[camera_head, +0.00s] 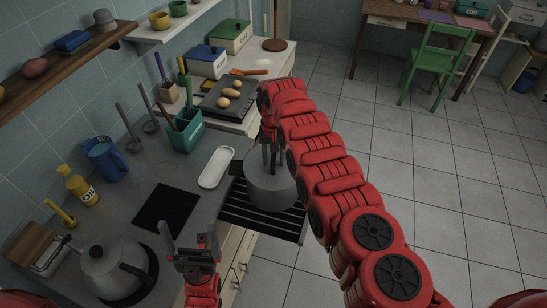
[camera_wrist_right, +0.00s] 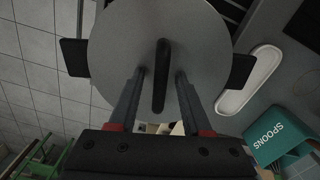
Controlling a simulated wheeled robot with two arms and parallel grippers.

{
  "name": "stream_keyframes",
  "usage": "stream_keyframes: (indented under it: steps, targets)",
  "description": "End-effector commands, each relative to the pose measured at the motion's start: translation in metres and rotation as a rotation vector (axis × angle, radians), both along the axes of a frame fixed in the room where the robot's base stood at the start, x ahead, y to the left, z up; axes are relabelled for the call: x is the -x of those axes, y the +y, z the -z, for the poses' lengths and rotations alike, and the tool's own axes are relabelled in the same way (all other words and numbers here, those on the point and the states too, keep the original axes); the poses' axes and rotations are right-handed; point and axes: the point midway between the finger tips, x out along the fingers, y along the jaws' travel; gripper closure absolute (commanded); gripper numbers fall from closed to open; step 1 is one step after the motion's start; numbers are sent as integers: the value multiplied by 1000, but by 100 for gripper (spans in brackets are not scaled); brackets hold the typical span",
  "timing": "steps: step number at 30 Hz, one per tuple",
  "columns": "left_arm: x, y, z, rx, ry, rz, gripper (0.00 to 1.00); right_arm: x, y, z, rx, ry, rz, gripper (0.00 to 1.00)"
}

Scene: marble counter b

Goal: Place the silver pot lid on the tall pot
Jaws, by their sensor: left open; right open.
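The silver lid (camera_wrist_right: 115,35) is a flat round grey disc with a dark bar handle (camera_wrist_right: 161,75). It covers the top of the tall pot, whose black side handles (camera_wrist_right: 75,57) stick out on both sides. In the head view the grey pot (camera_head: 272,193) stands on a black ribbed surface at the counter's front edge. My right gripper (camera_head: 269,160) is right above the lid, open, with its fingers (camera_wrist_right: 160,75) on either side of the handle and gaps visible. My left gripper (camera_head: 190,232) is open and empty, left of the pot, above the counter.
A grey kettle (camera_head: 113,268) stands at the front left. A white oblong dish (camera_head: 216,167) and a teal spoons holder (camera_head: 185,132) are left of the pot. A tray with brown oval items (camera_head: 224,101) lies behind. The tiled floor is open on the right.

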Motion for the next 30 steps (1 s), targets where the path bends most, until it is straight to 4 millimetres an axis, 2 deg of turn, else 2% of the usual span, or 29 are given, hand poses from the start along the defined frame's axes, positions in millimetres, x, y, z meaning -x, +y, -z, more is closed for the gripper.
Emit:
stream_keyframes:
  steps: [5, 11, 15, 19, 21, 26, 30]
  targets:
    - [0, 0, -2, 0, 0, 0, 3, -1, 0, -8, -1, -3, 0, 51]
    - [0, 0, -3, 0, 0, 0, 3, -2, 0, -31, -3, -6, -1, 51]
    - [0, 0, 16, 0, 0, 0, 3, -2, 0, -61, -2, -8, 1, 51]
    - [0, 0, 27, 0, 0, 0, 3, -1, 0, -92, -2, -6, 0, 51]
    - [0, 0, 24, 0, 0, 0, 3, -1, 1, -104, 2, -3, -2, 51]
    - [0, 0, 25, 0, 0, 0, 3, 0, 0, -118, 2, -1, 0, 51]
    - [0, 0, 26, 0, 0, 0, 3, 0, 0, -121, 1, 1, 0, 51]
